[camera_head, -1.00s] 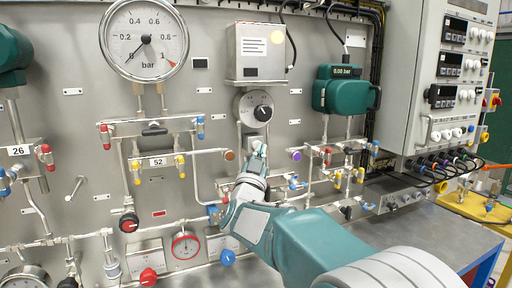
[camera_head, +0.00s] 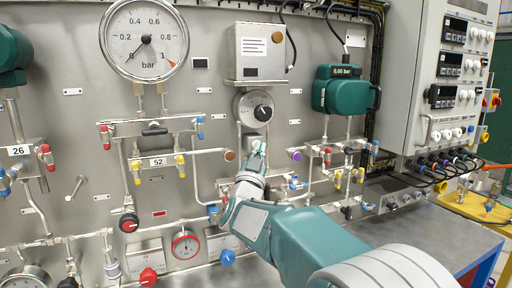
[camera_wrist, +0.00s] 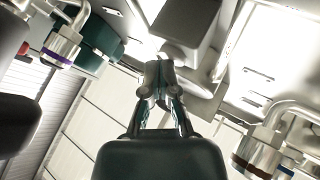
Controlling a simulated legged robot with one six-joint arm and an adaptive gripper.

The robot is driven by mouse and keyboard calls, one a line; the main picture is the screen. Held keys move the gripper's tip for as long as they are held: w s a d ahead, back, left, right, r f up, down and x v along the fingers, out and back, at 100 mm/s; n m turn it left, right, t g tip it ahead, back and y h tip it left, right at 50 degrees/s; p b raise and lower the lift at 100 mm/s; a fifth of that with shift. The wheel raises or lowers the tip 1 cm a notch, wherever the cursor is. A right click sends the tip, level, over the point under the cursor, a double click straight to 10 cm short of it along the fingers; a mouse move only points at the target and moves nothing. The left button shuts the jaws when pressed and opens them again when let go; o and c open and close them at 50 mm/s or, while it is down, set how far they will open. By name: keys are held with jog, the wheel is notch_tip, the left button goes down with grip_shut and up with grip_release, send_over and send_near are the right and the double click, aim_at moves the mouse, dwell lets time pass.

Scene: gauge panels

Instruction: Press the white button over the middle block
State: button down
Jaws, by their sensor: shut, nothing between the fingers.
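My gripper (camera_head: 258,152) is shut and empty, reaching up in front of the panel just below the round black-knobbed dial (camera_head: 253,108). Its fingertips are in front of a small pale block (camera_head: 252,139) under that dial. In the wrist view the closed fingers (camera_wrist: 160,75) point up toward a grey block (camera_wrist: 187,30). The middle valve block (camera_head: 226,184) is partly behind my gripper and wrist. I cannot make out the white button for certain; it may be hidden by the fingertips. Contact cannot be told.
A silver box (camera_head: 257,52) with a round orange spot is above the dial. A green transmitter (camera_head: 343,92) reading 0.00 bar hangs to the right. A large bar gauge (camera_head: 145,40) is at the left. Pipes and coloured valves crowd both sides of my gripper.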

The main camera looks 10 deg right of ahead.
dwell(0.3)
jog(key=shift+s+d, duration=0.15)
jog(key=shift+s, duration=0.25)
jog(key=s+d, duration=0.1)
jog(key=s, duration=0.5)
dwell(0.5)
